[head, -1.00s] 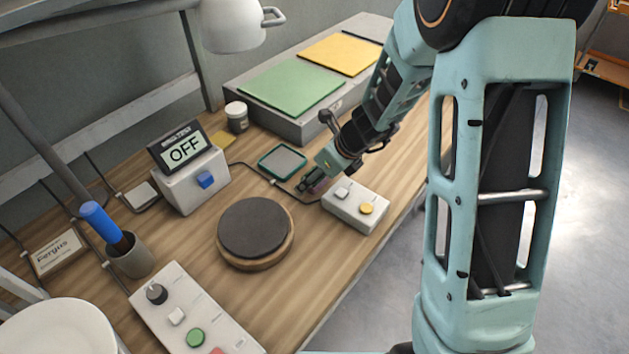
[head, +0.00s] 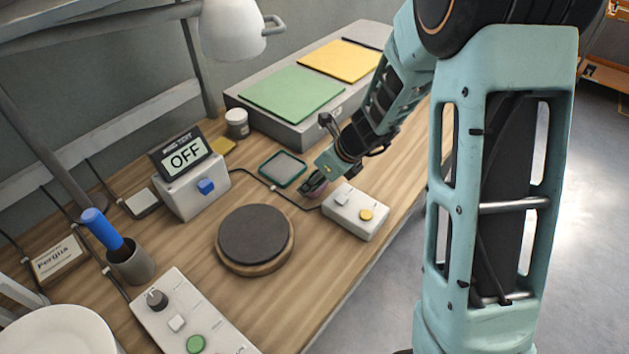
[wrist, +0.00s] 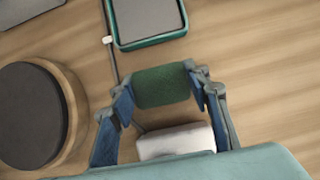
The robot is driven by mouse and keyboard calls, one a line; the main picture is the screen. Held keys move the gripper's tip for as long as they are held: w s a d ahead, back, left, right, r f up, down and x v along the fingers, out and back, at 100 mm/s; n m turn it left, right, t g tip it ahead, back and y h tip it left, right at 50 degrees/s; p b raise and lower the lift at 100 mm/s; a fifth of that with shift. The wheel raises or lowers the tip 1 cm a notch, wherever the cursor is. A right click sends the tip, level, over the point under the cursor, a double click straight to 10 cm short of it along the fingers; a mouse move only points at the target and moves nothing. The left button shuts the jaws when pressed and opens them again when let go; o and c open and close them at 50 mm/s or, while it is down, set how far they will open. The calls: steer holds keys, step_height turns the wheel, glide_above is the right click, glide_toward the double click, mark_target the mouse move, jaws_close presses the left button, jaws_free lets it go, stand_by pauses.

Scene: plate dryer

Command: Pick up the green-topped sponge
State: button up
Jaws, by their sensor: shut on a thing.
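The green-topped sponge (wrist: 162,87) lies between the fingertips of my gripper (wrist: 161,85) in the wrist view. A fingertip presses on each of its two ends, so the gripper is shut on it. In the head view my gripper (head: 314,183) is low at the table, beside the white button box, and mostly hides the sponge. I cannot tell whether the sponge touches the table.
A green-rimmed tray (head: 300,182) lies just beyond the gripper. The white button box (head: 346,226) is close on the near side. A round dark pad on wood (head: 288,252) stands to the left. A cable runs nearby.

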mark_target(309, 176)
step_height(309, 176, up, 3)
steer(key=shift+p, duration=0.5)
steer(key=s+a+r+p, duration=0.2)
steer(key=s+r+p, duration=0.1)
steer(key=s+r, duration=0.6)
steer(key=s, duration=0.4)
steer(key=shift+s+a+r, duration=0.15)
steer(key=shift+s+a, duration=0.15)
steer(key=shift+s, duration=0.05)
steer(key=shift+c, duration=0.4)
